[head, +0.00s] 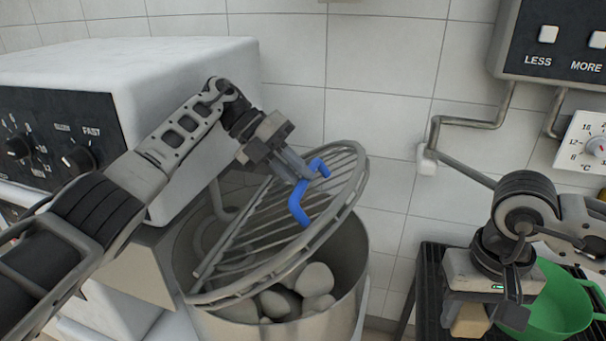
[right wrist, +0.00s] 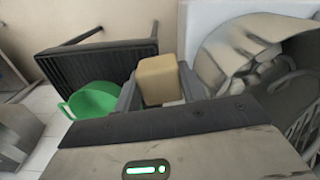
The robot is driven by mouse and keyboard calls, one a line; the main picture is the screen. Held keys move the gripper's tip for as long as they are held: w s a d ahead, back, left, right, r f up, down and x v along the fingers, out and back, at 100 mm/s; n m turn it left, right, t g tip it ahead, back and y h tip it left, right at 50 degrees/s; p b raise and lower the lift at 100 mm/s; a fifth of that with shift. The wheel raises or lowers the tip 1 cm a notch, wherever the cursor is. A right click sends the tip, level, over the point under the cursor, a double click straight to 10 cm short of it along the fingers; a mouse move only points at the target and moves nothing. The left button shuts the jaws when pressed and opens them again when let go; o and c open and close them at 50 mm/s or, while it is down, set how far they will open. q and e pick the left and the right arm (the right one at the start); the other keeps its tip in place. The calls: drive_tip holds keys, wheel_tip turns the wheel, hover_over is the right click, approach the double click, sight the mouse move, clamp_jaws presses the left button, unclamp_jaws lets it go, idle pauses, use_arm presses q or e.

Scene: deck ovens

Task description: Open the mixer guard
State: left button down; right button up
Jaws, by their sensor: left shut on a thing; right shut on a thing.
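The mixer guard (head: 270,230) is a round grey wire grille, tilted up over the mixer bowl (head: 350,270), its near edge low and its far right edge raised. A bent blue handle (head: 296,204) sits on it. My left gripper (head: 297,170) is shut on the blue handle. Pale rounded lumps (head: 300,288) lie in the bowl below the guard. My right gripper (head: 470,318) is away to the right and shut on a tan block (right wrist: 159,80), which shows between its fingers in the right wrist view.
The white mixer body (head: 190,62) with a dark knob panel (head: 70,140) stands at left. A green bowl-like container (head: 560,300) is on a dark slatted rack (head: 430,290) at right. A control box (head: 555,45) and pipes (head: 465,122) are on the tiled wall.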

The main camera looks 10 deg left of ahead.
use_arm(q)
drive_tip(key=shift+w+r, duration=0.1)
drive_tip(key=shift+r, duration=0.05)
